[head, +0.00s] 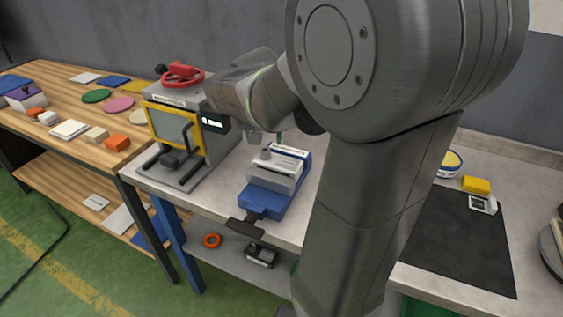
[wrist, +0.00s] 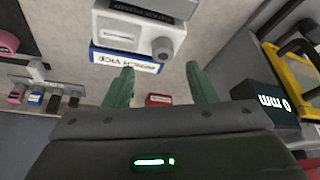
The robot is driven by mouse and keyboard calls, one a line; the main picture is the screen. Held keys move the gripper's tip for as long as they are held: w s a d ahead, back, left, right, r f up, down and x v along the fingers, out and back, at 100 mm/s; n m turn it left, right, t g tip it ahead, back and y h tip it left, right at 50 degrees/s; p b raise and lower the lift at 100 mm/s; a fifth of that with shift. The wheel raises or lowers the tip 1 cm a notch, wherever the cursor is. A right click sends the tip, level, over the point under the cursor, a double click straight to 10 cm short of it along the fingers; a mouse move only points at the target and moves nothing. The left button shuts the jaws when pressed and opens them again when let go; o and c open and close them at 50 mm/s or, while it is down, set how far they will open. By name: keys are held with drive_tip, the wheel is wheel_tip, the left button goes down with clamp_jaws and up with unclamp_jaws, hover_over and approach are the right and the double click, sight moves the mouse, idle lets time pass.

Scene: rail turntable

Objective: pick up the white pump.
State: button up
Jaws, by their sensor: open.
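The white pump (wrist: 140,36) is a pale box with a dark label and a round grey knob, in the upper middle of the wrist view. In the head view the pump (head: 275,172) appears to sit in the blue bench vice (head: 262,202), whose blue name label (wrist: 124,62) shows in the wrist view. My gripper (wrist: 160,80) is open, with its two green fingers apart and nothing between them. The pump lies beyond the fingertips, apart from them. In the head view my arm hides most of the gripper.
A grey machine with a yellow-framed window (head: 172,127) and red handwheel (head: 182,75) stands just left of the vice. A wooden bench (head: 60,85) with several small items is farther left. A black mat (head: 462,240) lies at the right.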

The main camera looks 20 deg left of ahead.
sight(265, 150)
drive_tip(key=shift+a+x, duration=0.15)
drive_tip(key=shift+x, duration=1.35)
drive_tip(key=shift+a+x, duration=0.15)
drive_tip(key=shift+x, duration=1.4)
drive_tip(key=shift+r, duration=0.15)
clamp_jaws()
